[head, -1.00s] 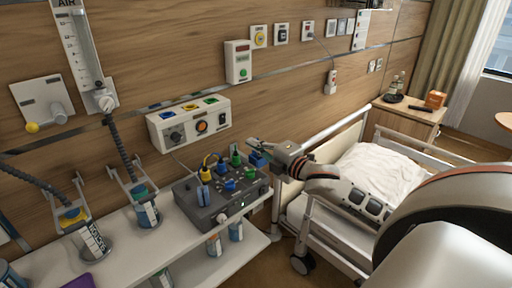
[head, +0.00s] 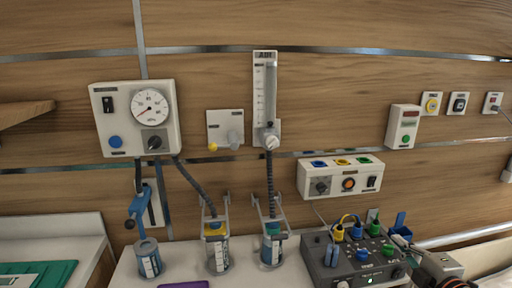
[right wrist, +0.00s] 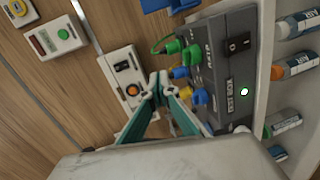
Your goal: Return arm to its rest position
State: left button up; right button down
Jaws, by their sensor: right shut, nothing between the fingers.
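My right gripper (head: 402,241) comes in from the lower right of the head view, at the right rear side of the grey test box (head: 318,250). In the right wrist view its two teal fingers (right wrist: 160,92) are shut with nothing between them. They appear in front of the test box (right wrist: 222,62) and its coloured plugs; contact cannot be told. My right arm (head: 440,264) shows at the lower right edge of the head view. My left gripper is not in view.
A white wall unit (head: 340,178) with coloured sockets hangs above the box. Bottles (head: 217,252) and an air flowmeter (head: 264,100) stand to its left, with a gauge panel (head: 138,118) further left. A blue part (head: 398,224) rises by the gripper.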

jog(key=s+a+f+m+g+h, duration=0.2)
jog(key=s+f+m+g, duration=0.1)
jog(key=s+f, duration=0.4)
jog(key=s+a+f+m+g+h, duration=0.1)
jog(key=s+a+f+m+g, duration=0.2)
jog(key=s, duration=0.6)
jog(key=s+a+f+m+g+h, duration=0.2)
jog(key=s+f+m+g, duration=0.15)
jog(key=s+f, duration=0.4)
jog(key=w+a+f+m+t+y, duration=0.1)
jog(key=a+f+m+t+y, duration=0.2)
jog(key=a+f+y, duration=0.4)
jog(key=a+f+t, duration=0.1)
jog(key=a+f, duration=0.4)
jog(key=a, duration=0.3)
jog(key=shift+w+a+f+y, duration=0.25)
jog(key=shift+a+f+y, duration=0.05)
jog(key=shift+f, duration=0.05)
